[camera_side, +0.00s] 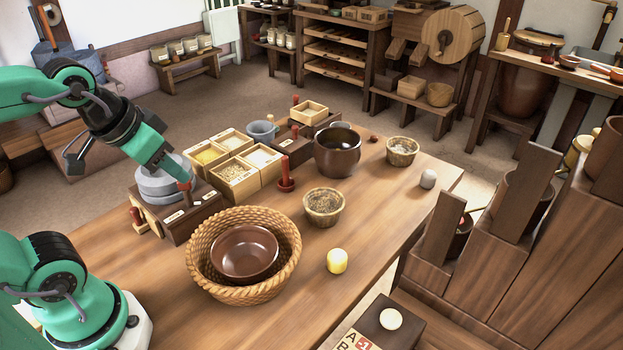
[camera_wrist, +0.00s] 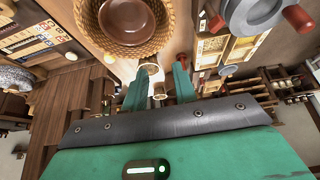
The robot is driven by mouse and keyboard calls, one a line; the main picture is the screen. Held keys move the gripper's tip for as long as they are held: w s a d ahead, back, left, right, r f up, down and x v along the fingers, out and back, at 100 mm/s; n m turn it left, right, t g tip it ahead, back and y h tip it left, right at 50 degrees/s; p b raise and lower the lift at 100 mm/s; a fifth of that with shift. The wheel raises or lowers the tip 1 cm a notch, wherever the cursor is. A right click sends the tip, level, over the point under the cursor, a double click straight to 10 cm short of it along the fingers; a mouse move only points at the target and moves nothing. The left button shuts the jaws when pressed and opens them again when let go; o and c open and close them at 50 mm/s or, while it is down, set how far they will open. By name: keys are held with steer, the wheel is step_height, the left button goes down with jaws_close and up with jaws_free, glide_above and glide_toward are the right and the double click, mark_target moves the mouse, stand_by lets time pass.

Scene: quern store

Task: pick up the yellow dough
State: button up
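The yellow dough (camera_side: 337,261) is a small, pale yellow, rounded lump. It sits on the wooden table near its front edge, to the right of the large wicker basket. A small pale lump below the basket in the wrist view may be the dough, but I cannot tell for sure. My gripper (camera_side: 168,165) is over the grey stone quern at the left, well away from the dough. In the wrist view its two green fingers (camera_wrist: 159,88) stand apart, with nothing held between them.
The wicker basket (camera_side: 197,277) holds a brown bowl (camera_side: 245,252). The quern (camera_side: 152,189) has a red handle. A small grain basket (camera_side: 323,207), dark pot (camera_side: 337,150), red-handled stamp (camera_side: 286,178) and grey stone (camera_side: 428,179) stand on the table (camera_side: 375,235). Wood around the dough is clear.

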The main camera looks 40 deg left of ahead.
steer(key=o, duration=0.7)
steer(key=shift+c, duration=0.2)
steer(key=n+g, duration=0.1)
steer(key=g, duration=0.5)
glide_above(338, 253)
steer(key=f, duration=1.4)
steer(key=shift+a+f, duration=0.25)
steer(key=shift+f, duration=0.1)
steer(key=shift+d+f, duration=0.25)
steer(key=shift+f, duration=1.4)
